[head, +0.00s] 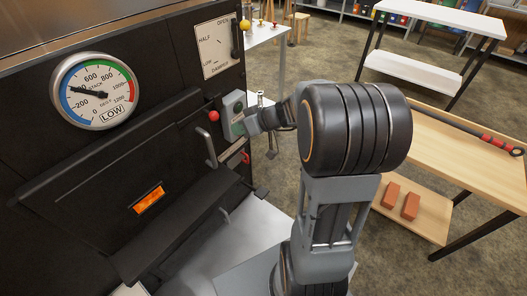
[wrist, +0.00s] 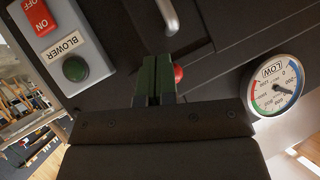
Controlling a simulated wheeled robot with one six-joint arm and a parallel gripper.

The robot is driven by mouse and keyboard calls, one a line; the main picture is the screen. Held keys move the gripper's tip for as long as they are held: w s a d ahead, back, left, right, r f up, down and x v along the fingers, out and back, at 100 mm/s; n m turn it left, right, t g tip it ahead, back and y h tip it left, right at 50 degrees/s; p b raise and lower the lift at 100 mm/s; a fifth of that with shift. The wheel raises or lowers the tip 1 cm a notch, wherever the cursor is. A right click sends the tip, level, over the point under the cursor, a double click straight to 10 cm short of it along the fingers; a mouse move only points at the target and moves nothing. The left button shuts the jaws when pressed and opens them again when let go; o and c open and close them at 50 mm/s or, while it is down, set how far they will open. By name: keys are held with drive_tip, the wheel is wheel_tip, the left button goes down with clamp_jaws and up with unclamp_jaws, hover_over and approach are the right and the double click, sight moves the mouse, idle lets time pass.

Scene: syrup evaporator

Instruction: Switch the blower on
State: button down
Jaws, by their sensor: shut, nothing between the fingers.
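The blower box (head: 232,112) is a small grey-green box on the right end of the black stove front. In the wrist view, the box (wrist: 95,62) carries a red rocker switch (wrist: 40,18) marked OFF and ON, a BLOWER label and a dark green round lamp (wrist: 75,68) that looks unlit. I cannot tell which side of the rocker is pressed. My gripper (wrist: 158,62) is shut and empty, its fingers to the right of the box in that view. In the head view, my gripper (head: 250,124) is close in front of the box and hides part of it.
A stack gauge (head: 95,91) reading LOW, a door handle (head: 205,147) and a red knob (head: 213,116) are on the stove front. A black shelf (head: 180,225) juts out below.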

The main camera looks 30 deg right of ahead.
drive_tip(key=w+d+f+t+h+b, duration=0.2)
drive_tip(key=w+d+f+t+b, duration=0.45)
drive_tip(key=d+f, duration=0.55)
drive_tip(key=b+x, duration=0.1)
drive_tip(key=x, duration=0.8)
drive_tip(key=shift+f+g, duration=0.35)
drive_tip(key=shift+w+a, duration=0.1)
drive_tip(key=shift+f+b, duration=0.1)
drive_tip(key=shift+b, duration=0.25)
drive_tip(key=f+b+v, duration=0.1)
drive_tip(key=b+v, duration=0.4)
drive_tip(key=v, duration=0.1)
drive_tip(key=shift+s+d, duration=0.2)
drive_tip(key=shift+s, duration=0.35)
drive_tip(key=shift+f, duration=0.15)
